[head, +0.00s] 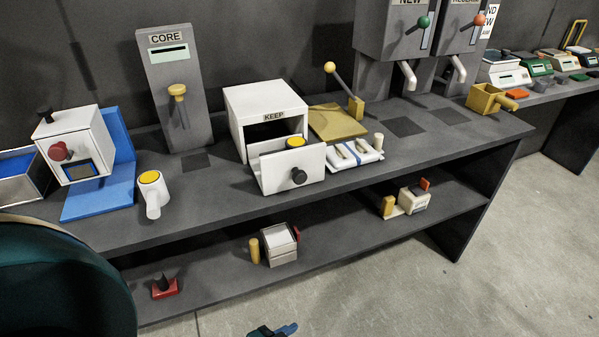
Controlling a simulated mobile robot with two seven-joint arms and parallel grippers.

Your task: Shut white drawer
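The white drawer (288,172) sits pulled out of the white housing labelled KEEP (265,105), its dark round knob (298,175) facing front. The housing's opening shows dark behind it. A yellow-topped item (295,142) is inside the drawer, mostly hidden by the drawer front. A small dark and blue piece (273,330) at the bottom edge looks like the tip of my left gripper, low and well apart from the drawer; whether it is open or shut does not show. My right gripper is not in view.
A white cup with yellow top (153,192) stands left of the drawer. A folded white cloth-like bundle (354,154) lies close to its right. A yellow board with a lever (337,121) is behind that. The bench front before the drawer is clear.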

